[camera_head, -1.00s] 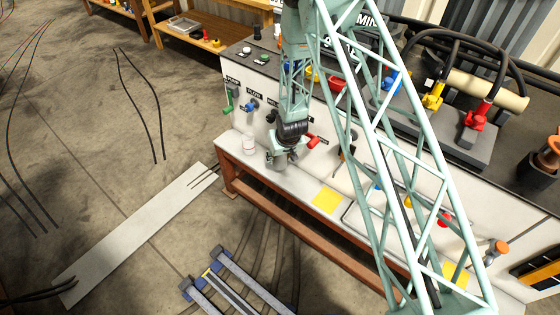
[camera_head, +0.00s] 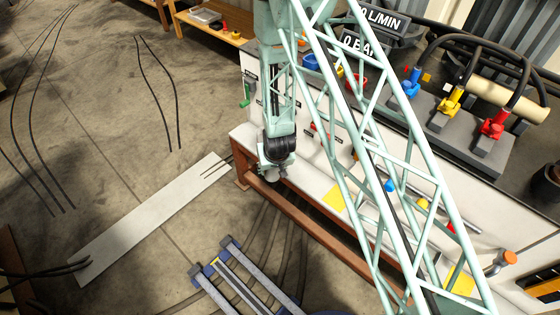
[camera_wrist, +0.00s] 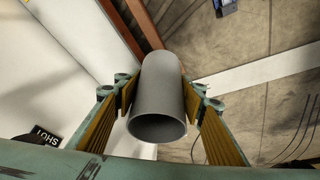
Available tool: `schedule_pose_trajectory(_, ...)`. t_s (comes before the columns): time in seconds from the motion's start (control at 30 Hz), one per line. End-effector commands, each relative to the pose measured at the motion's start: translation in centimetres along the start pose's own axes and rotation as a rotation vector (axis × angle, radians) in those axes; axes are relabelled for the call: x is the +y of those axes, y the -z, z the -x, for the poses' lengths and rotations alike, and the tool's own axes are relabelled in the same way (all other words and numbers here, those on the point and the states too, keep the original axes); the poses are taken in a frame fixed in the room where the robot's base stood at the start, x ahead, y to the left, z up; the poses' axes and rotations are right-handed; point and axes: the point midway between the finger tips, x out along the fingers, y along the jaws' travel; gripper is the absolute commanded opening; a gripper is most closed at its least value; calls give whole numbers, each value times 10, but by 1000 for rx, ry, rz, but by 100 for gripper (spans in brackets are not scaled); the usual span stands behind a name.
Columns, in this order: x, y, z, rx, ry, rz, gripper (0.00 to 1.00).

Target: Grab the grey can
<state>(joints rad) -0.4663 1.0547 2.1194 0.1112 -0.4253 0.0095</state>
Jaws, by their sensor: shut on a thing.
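The grey can (camera_wrist: 160,90) shows in the middle of the wrist view, with its round end toward the camera. My gripper (camera_wrist: 160,105) is shut on the can, one yellow-ribbed finger on each side of it. In the head view my gripper (camera_head: 272,172) is near the left end of the white bench top, around its front edge. The can (camera_head: 271,176) is small and partly hidden there by the gripper. I cannot tell its exact height.
The white bench top (camera_head: 300,186) on a brown frame holds a yellow square (camera_head: 334,200). A panel with valves and hoses stands behind. A pale board (camera_head: 150,220) and a blue-grey rail frame (camera_head: 245,280) lie on the floor in front.

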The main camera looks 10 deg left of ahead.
Motion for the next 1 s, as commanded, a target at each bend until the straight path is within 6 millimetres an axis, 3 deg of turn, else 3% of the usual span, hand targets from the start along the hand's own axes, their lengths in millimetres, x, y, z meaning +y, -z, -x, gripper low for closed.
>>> schedule_pose_trajectory(0.4,-39,-24,10,-1,1,1,26)
schedule_pose_trajectory(1.0,-46,-29,12,0,0,0,26)
